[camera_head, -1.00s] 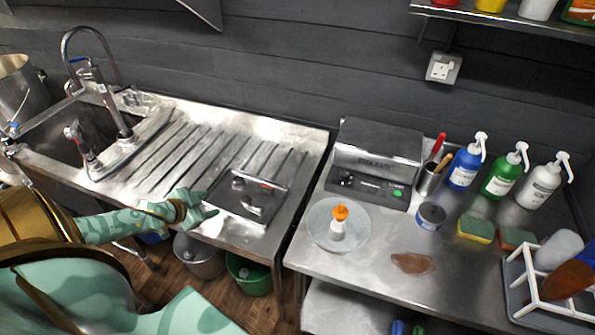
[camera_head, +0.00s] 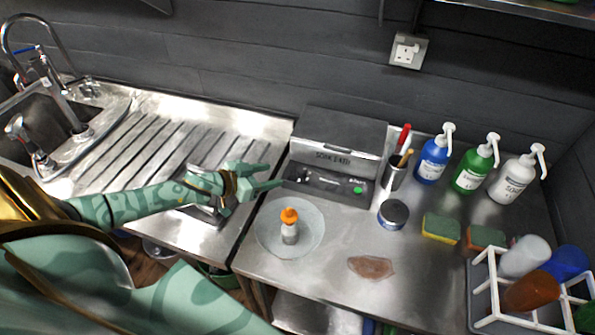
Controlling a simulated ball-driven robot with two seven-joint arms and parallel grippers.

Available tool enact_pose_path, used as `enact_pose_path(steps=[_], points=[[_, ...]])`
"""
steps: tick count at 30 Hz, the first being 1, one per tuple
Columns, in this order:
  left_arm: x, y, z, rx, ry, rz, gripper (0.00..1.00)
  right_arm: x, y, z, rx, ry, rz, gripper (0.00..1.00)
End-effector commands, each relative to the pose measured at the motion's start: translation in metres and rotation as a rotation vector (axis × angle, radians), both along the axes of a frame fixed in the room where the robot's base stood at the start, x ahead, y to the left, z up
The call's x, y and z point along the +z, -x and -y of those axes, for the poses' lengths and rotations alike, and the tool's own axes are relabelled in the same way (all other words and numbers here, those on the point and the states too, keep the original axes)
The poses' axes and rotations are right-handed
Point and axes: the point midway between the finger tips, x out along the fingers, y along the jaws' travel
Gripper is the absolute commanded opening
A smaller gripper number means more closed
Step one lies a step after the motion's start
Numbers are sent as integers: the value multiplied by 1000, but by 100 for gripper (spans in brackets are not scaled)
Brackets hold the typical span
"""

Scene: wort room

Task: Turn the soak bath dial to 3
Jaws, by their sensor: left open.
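The soak bath (camera_head: 335,143) is a grey metal box with a lid and its name on the front, standing at the back of the right-hand steel table. Its dark front panel (camera_head: 325,180) has a green button (camera_head: 358,190) at the right end. My right gripper is not in view.
A plate (camera_head: 263,238) with an orange-capped bottle (camera_head: 289,226) sits in front of the bath. A tool cup (camera_head: 394,173), a round tin (camera_head: 393,213) and several pump bottles (camera_head: 433,158) stand to the right. A brown patch (camera_head: 371,267) lies on the table.

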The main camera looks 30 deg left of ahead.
Motion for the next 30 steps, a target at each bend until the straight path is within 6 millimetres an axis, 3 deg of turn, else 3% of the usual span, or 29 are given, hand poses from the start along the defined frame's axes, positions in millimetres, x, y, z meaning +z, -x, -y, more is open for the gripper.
enact_pose_path(steps=[2, 5, 8, 12, 25, 26, 30], points=[[-8, -19, 8, 1, 1, 4, 51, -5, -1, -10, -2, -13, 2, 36], [-19, -40, 18, 1, 1, 3, 51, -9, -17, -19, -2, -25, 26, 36], [-27, -58, 26, 0, 2, 2, 51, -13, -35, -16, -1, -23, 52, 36], [-36, -76, 33, 0, 1, 1, 51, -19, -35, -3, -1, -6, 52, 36], [-39, -86, 38, 0, 0, -1, 51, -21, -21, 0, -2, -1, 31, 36], [-39, -86, 38, 0, 0, -1, 45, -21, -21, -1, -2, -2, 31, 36], [-39, -86, 38, 0, 0, -1, 7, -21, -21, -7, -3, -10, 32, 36]])
